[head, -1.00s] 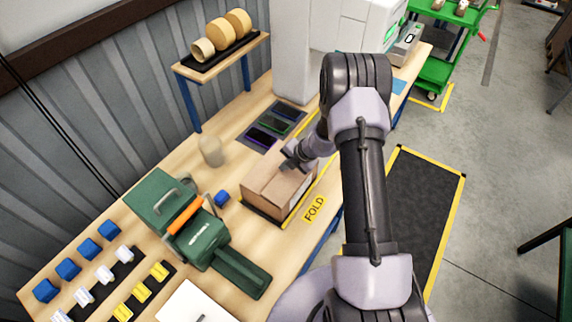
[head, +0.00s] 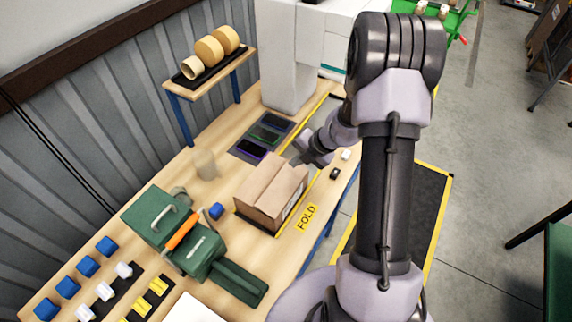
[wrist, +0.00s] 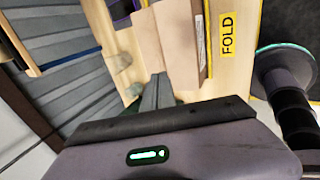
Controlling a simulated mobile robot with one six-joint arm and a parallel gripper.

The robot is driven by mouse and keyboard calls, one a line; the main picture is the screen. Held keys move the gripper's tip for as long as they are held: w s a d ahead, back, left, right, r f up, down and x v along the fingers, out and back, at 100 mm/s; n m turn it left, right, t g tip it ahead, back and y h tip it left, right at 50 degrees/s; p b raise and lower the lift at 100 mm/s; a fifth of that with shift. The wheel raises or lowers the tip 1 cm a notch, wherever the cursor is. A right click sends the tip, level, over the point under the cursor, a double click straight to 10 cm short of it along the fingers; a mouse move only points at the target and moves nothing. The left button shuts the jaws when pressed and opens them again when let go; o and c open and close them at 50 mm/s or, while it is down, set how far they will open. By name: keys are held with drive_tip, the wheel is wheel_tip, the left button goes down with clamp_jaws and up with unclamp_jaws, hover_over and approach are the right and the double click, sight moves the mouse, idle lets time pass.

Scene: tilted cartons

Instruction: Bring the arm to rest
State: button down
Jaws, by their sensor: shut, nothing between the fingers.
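My arm rises in front of the workbench in the head view, and its end bends down behind the carton. My gripper (head: 296,158) is above the bench, just behind the carton's back right side in the picture, apart from it as far as I can tell. In the wrist view its fingers (wrist: 158,90) are together and hold nothing. The brown carton (head: 268,195) sits on the bench by the FOLD label, with its top flaps folded down; it also shows in the wrist view (wrist: 180,40).
A green tape machine (head: 180,235) with an orange handle stands left of the carton. Blue, white and yellow parts lie front left. A small shelf (head: 215,70) holds tape rolls. Dark trays (head: 268,135) lie behind the carton.

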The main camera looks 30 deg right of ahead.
drive_tip(key=s+a+r+n+b, duration=0.35)
drive_tip(key=a+n+b, duration=0.3)
drive_tip(key=n, duration=0.35)
drive_tip(key=s+a+r+n+b, duration=0.35)
drive_tip(key=a+n+b, duration=0.3)
drive_tip(key=n, duration=0.25)
drive_tip(key=s+a+f+n+b, duration=0.1)
drive_tip(key=s+n+b, duration=0.5)
drive_tip(key=n, duration=0.6)
drive_tip(key=s+a+f+n+h+b, duration=0.1)
drive_tip(key=s+a+n+b, duration=0.3)
drive_tip(key=s+n, duration=0.7)
drive_tip(key=f+n+b, duration=0.1)
drive_tip(key=b, duration=0.1)
drive_tip(key=shift+f+t+b, duration=0.3)
drive_tip(key=shift+b, duration=0.05)
